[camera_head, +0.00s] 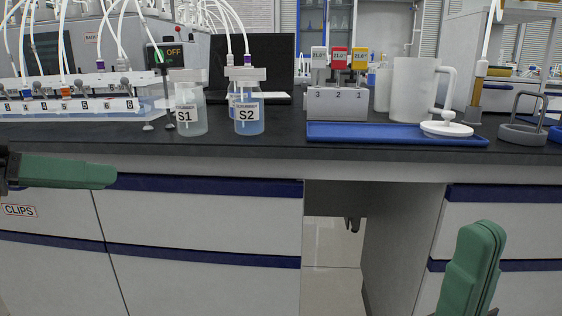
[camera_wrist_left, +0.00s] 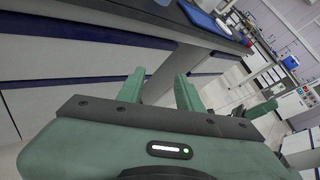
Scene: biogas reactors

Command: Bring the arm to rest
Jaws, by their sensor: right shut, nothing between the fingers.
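My left gripper (camera_head: 68,172) comes in from the left edge of the head view, in front of the drawers and just below the bench top. In the left wrist view its two green fingers (camera_wrist_left: 160,92) stand apart with nothing between them. My right gripper (camera_head: 478,262) is at the lower right of the head view, pointing up, below the bench top. Its green fingers are together and it is empty. Neither gripper is seen touching the bench.
The dark bench top (camera_head: 260,140) carries bottles S1 (camera_head: 187,115) and S2 (camera_head: 249,115), a blue tray (camera_head: 390,134), a white jug (camera_head: 412,90) and a rack of labelled reactors (camera_head: 80,105). Drawers (camera_head: 200,215) flank an open knee space (camera_head: 330,235).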

